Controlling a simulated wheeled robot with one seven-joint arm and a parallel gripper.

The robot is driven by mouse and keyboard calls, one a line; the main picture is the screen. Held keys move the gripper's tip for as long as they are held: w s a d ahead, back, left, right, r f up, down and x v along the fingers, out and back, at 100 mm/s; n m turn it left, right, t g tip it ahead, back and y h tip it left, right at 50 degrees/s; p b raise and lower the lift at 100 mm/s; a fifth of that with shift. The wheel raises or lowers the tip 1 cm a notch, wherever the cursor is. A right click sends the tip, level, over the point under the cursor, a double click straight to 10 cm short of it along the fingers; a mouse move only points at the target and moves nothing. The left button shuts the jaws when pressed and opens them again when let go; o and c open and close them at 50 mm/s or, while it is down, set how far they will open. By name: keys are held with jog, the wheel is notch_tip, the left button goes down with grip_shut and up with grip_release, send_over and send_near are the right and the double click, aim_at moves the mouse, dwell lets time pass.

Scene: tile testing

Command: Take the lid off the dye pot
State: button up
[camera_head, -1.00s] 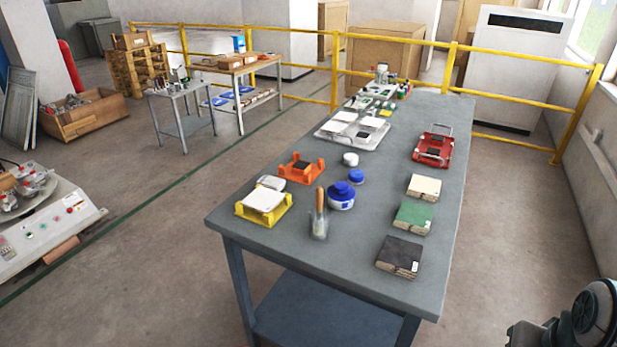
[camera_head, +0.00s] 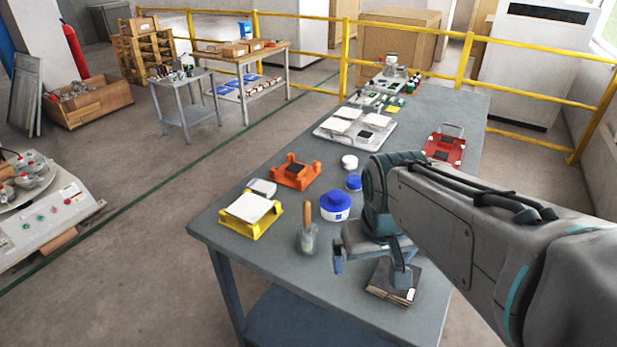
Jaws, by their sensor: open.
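A round white pot with a blue top (camera_head: 336,207), which looks like the dye pot, stands upright on the grey workbench (camera_head: 285,268). A smaller blue round piece (camera_head: 354,182) sits just behind it to the right; I cannot tell whether that is a separate pot or a loose lid. My gripper (camera_head: 370,268) is open and empty, fingers pointing down, in front and to the right of the blue-topped pot and apart from it. It hangs above the bench, near the dark tile stack (camera_head: 392,282), which it partly covers.
A yellow holder (camera_head: 248,215), an orange holder (camera_head: 296,171), a small white round piece (camera_head: 349,162), a tray of tiles (camera_head: 356,132) and a red rack (camera_head: 444,150) share the bench. My arm hides its right side.

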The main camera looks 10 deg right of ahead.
jog(key=w+a+r+n+g, duration=0.1)
jog(key=w+r+n, duration=0.15)
jog(key=w, duration=0.75)
jog(key=n+g+p, duration=0.2)
jog(key=n, duration=0.1)
send_over(336, 194)
jog(key=f, duration=1)
jog(key=shift+w+d+f, duration=0.1)
jog(key=shift+d+f, duration=0.1)
jog(key=shift+f, duration=0.2)
jog(key=f, duration=0.5)
jog(key=shift+s+a+p, duration=0.2)
jog(key=shift+p, duration=0.1)
jog(key=c, duration=0.9)
